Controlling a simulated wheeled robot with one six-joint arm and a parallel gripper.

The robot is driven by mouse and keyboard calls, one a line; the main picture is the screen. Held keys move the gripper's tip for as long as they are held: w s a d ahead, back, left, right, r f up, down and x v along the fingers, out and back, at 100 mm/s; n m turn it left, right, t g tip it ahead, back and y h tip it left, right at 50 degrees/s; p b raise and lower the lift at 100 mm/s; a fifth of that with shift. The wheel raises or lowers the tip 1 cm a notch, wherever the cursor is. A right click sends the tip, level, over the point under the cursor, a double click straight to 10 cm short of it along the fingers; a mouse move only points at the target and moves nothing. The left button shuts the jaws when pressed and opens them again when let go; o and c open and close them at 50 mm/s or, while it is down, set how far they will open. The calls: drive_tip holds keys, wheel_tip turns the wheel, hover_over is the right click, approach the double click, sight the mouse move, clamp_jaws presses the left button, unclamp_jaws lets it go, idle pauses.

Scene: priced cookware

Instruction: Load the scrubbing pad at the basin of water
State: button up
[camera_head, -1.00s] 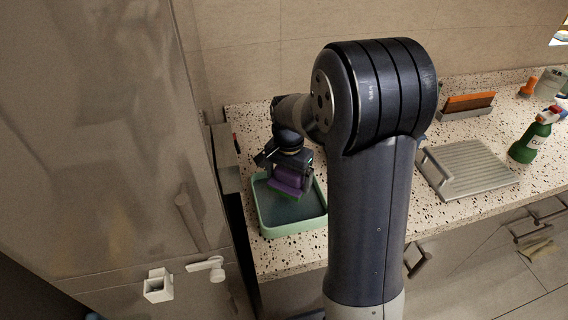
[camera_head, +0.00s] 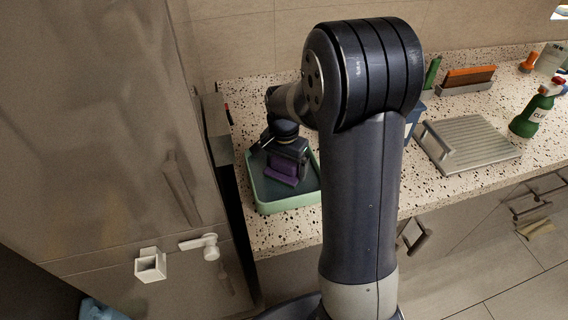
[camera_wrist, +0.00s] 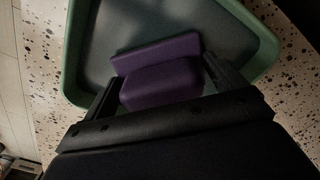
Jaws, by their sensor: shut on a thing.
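The basin (camera_head: 290,204) is a shallow green tray with a dark inside, on the speckled counter left of my arm. It also shows in the wrist view (camera_wrist: 262,42), and I cannot make out the water surface. The scrubbing pad (camera_head: 283,174) is a purple block. My gripper (camera_head: 284,163) is shut on it, over the basin and low within its rim. In the wrist view the pad (camera_wrist: 160,84) sits between the two fingers of my gripper (camera_wrist: 163,88). I cannot tell whether the pad's underside touches the basin floor.
A ribbed metal rack (camera_head: 470,142) and a green spray bottle (camera_head: 531,112) stand on the counter at the right. An orange item in a holder (camera_head: 468,80) is farther back. A tall cabinet (camera_head: 90,120) stands close to the basin's left.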

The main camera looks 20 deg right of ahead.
drive_tip(key=shift+f+b, duration=0.4)
drive_tip(key=shift+f, duration=0.2)
idle(1.6)
drive_tip(key=shift+r+p, duration=2.75)
drive_tip(key=shift+r, duration=0.85)
